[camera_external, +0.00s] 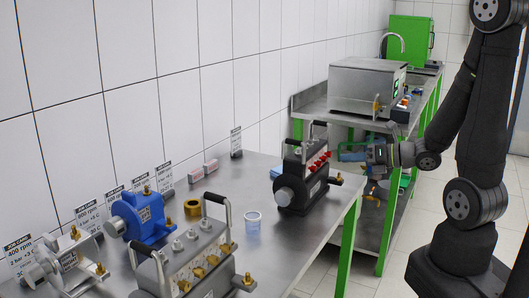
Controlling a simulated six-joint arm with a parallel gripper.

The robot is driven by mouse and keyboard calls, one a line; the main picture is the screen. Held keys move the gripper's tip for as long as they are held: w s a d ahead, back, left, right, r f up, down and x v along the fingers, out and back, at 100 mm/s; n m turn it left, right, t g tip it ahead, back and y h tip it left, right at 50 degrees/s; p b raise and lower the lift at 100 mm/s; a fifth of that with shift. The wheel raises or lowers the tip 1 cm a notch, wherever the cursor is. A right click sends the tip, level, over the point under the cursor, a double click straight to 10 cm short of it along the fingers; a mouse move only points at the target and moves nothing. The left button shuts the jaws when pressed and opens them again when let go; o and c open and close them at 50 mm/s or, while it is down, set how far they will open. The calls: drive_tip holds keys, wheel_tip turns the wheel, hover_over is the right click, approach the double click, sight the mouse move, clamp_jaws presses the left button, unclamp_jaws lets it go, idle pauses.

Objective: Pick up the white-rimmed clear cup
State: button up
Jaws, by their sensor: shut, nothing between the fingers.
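A small clear cup with a whitish rim (253,222) stands upright on the steel table, in the gap between the silver pump block and the black pump block. My gripper (372,168) is at the right, beyond the table's right edge, well apart from the cup. It looks small and partly blurred against the shelf behind it. It is shut and I see nothing held in it.
The black pump block (304,180) with red knobs stands between my gripper and the cup. The silver block (190,265) with handles is in front. A blue pump (143,215) and a brass ring (192,207) stand left. Bare tabletop (245,180) lies behind the cup.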

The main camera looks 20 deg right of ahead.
drive_tip(key=o, duration=1.3)
drive_tip(key=shift+w, duration=0.1)
